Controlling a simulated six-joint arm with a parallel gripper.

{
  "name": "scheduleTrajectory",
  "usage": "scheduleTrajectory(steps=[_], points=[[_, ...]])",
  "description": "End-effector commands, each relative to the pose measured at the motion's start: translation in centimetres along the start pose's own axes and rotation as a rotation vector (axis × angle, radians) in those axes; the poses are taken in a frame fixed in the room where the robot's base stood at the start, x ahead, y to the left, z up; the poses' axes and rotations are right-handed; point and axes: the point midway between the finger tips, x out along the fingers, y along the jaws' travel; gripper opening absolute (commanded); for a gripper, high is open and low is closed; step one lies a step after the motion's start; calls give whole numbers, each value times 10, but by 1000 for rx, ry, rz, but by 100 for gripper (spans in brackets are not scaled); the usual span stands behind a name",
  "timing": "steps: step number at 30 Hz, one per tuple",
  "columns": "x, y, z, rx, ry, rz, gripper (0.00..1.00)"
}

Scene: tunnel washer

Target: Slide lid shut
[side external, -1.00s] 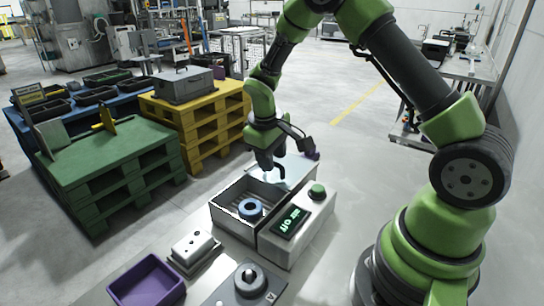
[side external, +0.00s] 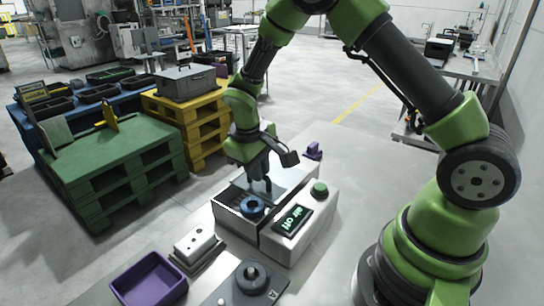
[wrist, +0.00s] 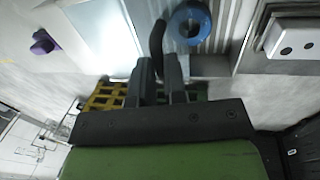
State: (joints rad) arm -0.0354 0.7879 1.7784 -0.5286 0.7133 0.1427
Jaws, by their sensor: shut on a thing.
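The washer tank (side external: 235,219) is a grey open-topped box on the table, with its near part uncovered. A blue ring (side external: 253,208) lies inside it, also seen in the wrist view (wrist: 191,25). The pale, glassy lid (side external: 291,174) covers the far part and reaches back past the tank; it also shows in the wrist view (wrist: 103,38). My gripper (side external: 262,186) is shut on the lid's dark upright handle (wrist: 157,40), close to the ring in the picture. The lid's near edge is partly hidden behind my gripper.
A control box with a green button (side external: 319,188) and a display reading "air off" (side external: 292,219) adjoins the tank. A white block (side external: 197,246), a purple tray (side external: 150,281) and a grey knobbed fixture (side external: 251,283) stand in front. A purple piece (side external: 313,151) lies behind.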

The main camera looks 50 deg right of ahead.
Motion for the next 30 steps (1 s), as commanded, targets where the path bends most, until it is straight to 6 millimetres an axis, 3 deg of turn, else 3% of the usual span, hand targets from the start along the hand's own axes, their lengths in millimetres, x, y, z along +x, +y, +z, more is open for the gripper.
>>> scheduleTrajectory(steps=[3,7,19,20,23,30], points=[[-7,-35,-1,-8,7,-1,0],[-12,-58,-1,-5,7,-1,0],[-15,-70,0,0,7,-5,0],[-15,-70,0,0,8,-5,15],[-15,-70,0,-1,8,-4,38],[-14,-68,0,0,4,-2,38]])
